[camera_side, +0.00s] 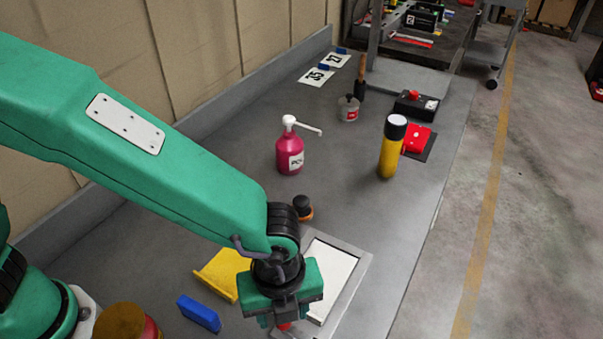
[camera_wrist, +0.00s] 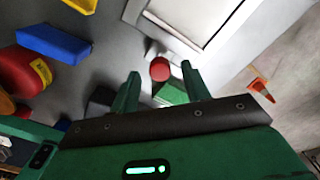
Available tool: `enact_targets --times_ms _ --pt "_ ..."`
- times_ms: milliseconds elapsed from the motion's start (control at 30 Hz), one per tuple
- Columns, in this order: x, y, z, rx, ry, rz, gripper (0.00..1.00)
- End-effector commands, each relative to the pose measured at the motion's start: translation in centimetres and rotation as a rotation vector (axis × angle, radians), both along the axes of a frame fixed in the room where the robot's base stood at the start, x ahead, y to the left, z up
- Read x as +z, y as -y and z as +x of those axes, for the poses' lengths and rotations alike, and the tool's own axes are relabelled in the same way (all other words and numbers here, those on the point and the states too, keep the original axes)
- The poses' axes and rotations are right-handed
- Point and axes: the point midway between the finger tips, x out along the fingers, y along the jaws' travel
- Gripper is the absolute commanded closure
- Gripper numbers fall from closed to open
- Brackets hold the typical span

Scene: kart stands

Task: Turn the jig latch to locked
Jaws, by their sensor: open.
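A small red round knob (camera_wrist: 159,69) shows between and just beyond my fingertips in the wrist view. It may belong to the jig latch, but I cannot tell the latch's position. Only a bit of red (camera_side: 284,326) shows beneath my gripper in the side view. A pale panel in a grey frame (camera_side: 357,268) lies beside it, also seen at the top of the wrist view (camera_wrist: 188,15). My gripper (camera_wrist: 160,78) is open and empty, pointing down by the frame's near left corner in the side view (camera_side: 285,320). A green piece (camera_wrist: 171,93) is partly hidden behind the fingers.
A yellow holder (camera_side: 220,272) and blue block (camera_side: 199,313) lie left of my gripper.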

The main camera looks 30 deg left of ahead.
Motion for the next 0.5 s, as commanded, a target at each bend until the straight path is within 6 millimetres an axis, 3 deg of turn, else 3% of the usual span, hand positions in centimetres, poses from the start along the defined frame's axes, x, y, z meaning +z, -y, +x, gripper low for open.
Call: enact_targets --times_ms 433,500 --pt "-0.97 -0.02 -0.02 0.0 0.0 0.0 0.53" --pt "-0.96 -0.01 -0.01 0.0 0.0 0.0 0.65"
